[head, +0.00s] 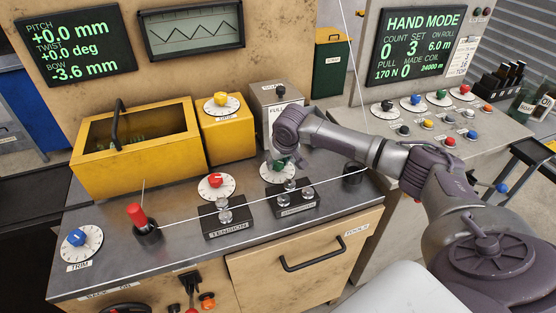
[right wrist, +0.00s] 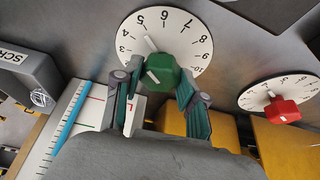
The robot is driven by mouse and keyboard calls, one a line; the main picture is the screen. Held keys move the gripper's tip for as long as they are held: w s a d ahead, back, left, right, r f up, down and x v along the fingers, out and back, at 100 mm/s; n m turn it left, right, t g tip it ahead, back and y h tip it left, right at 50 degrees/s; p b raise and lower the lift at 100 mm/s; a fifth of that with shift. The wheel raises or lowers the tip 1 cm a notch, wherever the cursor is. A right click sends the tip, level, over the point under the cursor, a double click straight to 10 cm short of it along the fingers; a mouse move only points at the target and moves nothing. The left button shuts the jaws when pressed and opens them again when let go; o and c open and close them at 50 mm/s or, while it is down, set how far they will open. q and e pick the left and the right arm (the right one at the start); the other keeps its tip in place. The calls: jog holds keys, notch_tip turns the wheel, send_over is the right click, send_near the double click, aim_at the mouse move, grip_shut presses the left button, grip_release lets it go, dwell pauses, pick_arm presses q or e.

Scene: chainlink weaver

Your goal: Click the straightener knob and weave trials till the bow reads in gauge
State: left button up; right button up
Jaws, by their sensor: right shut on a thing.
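My right gripper (head: 283,158) reaches in from the right and is shut on the green knob (head: 277,162) of a numbered white dial (head: 266,175) on the bench. In the right wrist view the fingers (right wrist: 160,80) sit on both sides of the green knob (right wrist: 160,69); its white pointer is towards about 5 on the dial (right wrist: 183,38). The left screen (head: 75,43) reads pitch +0.0 mm, twist +0.0 deg, bow -3.6 mm. The right screen (head: 419,46) reads HAND MODE, count 0, set 3, made 0. My left gripper is not in view.
A wire runs above the roller blocks (head: 229,216) from the red-handled part (head: 138,215). A red knob (head: 215,181) and a blue trim knob (head: 76,237) have dials to the left. A yellow bin (head: 131,162) stands behind. A side console (head: 436,124) holds several small knobs.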

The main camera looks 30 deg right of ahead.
jog(key=shift+r+n+y+p, duration=0.2)
jog(key=shift+n+y+p, duration=0.2)
jog(key=shift+n+p, duration=0.7)
jog(key=shift+d+f+n+p, duration=0.1)
jog(key=shift+n+p, duration=0.2)
jog(key=shift+n, duration=0.2)
jog(key=shift+f+n+y, duration=0.1)
jog(key=shift+n+y, duration=0.4)
jog(key=shift+n, duration=0.3)
jog(key=o, duration=1.1)
jog(key=v, duration=1.2)
jog(key=shift+w, duration=0.15)
